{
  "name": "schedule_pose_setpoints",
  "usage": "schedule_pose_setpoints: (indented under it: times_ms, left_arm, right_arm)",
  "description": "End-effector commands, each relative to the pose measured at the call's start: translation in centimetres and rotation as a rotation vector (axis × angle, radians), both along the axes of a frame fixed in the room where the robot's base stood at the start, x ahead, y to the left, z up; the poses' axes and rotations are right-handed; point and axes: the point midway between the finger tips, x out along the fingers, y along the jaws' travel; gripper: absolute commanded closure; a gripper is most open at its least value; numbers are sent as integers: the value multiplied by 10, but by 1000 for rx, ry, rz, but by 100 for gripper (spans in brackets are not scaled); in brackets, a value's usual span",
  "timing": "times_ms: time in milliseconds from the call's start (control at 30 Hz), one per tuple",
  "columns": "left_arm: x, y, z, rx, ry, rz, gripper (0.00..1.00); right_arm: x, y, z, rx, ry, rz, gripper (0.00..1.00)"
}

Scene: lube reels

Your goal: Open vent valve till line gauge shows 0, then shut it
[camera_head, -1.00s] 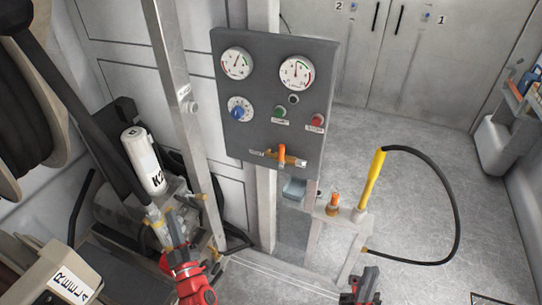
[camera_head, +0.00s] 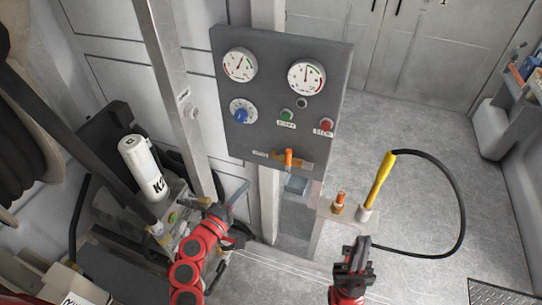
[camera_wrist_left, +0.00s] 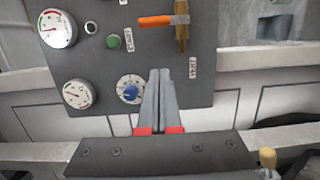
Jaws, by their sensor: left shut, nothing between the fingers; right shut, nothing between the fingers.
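The vent valve is on the lower part of the grey panel (camera_head: 262,130). Its orange handle (camera_head: 288,157) stands crosswise to the brass body (camera_head: 304,165); the handle also shows in the left wrist view (camera_wrist_left: 158,21). Two dial gauges sit above, a left one (camera_head: 239,65) and a right one (camera_head: 306,77); both needles point roughly upward, and I cannot read which is the line gauge. My left gripper (camera_head: 243,188) is shut and empty, lower left of the valve; its fingers (camera_wrist_left: 161,75) appear beside the blue knob (camera_wrist_left: 130,90). My right gripper (camera_head: 356,243) is shut and empty, below the panel.
The panel also has a green button (camera_head: 287,116) and a red button (camera_head: 326,125). A metal post (camera_head: 180,100) stands left of the panel. A yellow-handled hose tool (camera_head: 380,180) and an orange-topped fitting (camera_head: 339,202) are at the right. Floor beyond is clear.

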Motion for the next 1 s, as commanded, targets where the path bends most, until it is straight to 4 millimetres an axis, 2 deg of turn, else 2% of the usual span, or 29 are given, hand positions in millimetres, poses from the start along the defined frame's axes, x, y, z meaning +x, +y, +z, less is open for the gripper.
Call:
schedule_pose_setpoints:
  times_ms: [167, 700, 833, 1000]
  left_arm:
    - [7, -10, 9, -9, -10, -26, 100]
    - [88, -57, 7, -6, -6, -24, 100]
    - [92, -78, 7, -7, -5, -25, 100]
    - [96, -88, 6, -6, -7, -19, 100]
  right_arm:
    - [0, 0, 7, 0, 0, 0, 100]
    - [0, 0, 38, 0, 0, 0, 100]
    - [0, 0, 45, 0, 0, 0, 100]
    - [0, 0, 48, 0, 0, 0, 100]
